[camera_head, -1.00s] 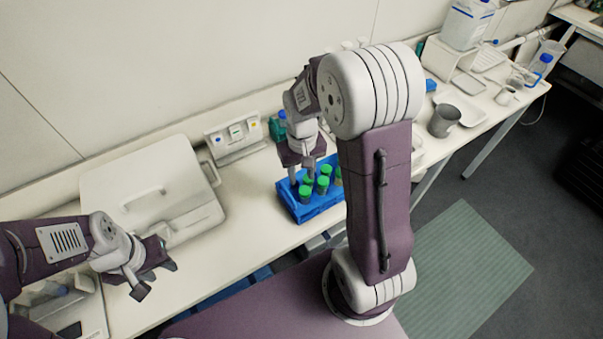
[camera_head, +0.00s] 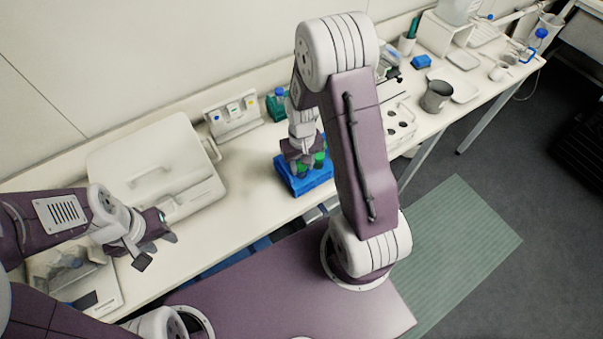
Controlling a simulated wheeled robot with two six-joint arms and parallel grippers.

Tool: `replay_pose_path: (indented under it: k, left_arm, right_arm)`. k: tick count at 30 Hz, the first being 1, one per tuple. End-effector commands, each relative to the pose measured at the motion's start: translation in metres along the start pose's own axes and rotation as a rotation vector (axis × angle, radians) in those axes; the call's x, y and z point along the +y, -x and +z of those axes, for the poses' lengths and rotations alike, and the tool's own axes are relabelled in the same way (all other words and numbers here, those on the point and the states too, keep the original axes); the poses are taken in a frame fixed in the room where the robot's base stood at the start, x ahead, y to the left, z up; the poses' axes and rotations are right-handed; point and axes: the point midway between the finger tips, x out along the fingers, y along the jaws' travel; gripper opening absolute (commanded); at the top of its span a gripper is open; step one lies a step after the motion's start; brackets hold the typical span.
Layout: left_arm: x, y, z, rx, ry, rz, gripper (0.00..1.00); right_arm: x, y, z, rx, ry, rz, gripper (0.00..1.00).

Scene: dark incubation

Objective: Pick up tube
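A blue rack (camera_head: 306,184) stands on the white bench and holds several tubes with green caps (camera_head: 319,160). My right gripper (camera_head: 303,166) is low over the rack, pointing down among the green caps. Its fingers partly cover the tubes. I cannot tell whether the fingers are apart or closed on a tube. My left gripper (camera_head: 158,249) is at the left by the bench's front edge, away from the rack. Its two fingers are spread and nothing is between them.
A white lidded box (camera_head: 150,170) stands left of the rack. A white device with coloured buttons (camera_head: 233,118) and a blue-capped bottle (camera_head: 277,104) are behind. A grey mug (camera_head: 436,97) and a white holed rack (camera_head: 400,125) are at right.

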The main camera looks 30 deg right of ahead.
Motion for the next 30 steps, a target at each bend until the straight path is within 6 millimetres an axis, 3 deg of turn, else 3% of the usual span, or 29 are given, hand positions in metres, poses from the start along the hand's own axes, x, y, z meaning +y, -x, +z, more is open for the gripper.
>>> replay_pose_path:
  k: [3,9,13,24,30]
  left_arm:
    - [0.0,0.001,0.0,0.0,0.0,0.0,0.36]
    - [0.0,0.001,0.0,0.0,0.0,0.0,0.36]
    - [0.0,0.001,0.0,0.0,0.0,0.0,0.36]
    - [0.0,0.001,0.0,0.0,0.0,0.0,0.36]
    - [0.0,-0.003,0.0,0.0,0.0,0.0,0.36]
  right_arm:
    - [0.0,-0.011,0.0,0.0,0.0,0.0,0.37]
    - [0.0,-0.012,0.0,0.001,0.0,0.0,0.37]
    - [0.0,-0.012,0.0,0.001,0.0,0.0,0.01]
    - [0.0,-0.009,-0.001,0.003,0.0,0.0,0.0]
    - [0.0,0.016,-0.002,0.008,0.0,0.0,0.0]
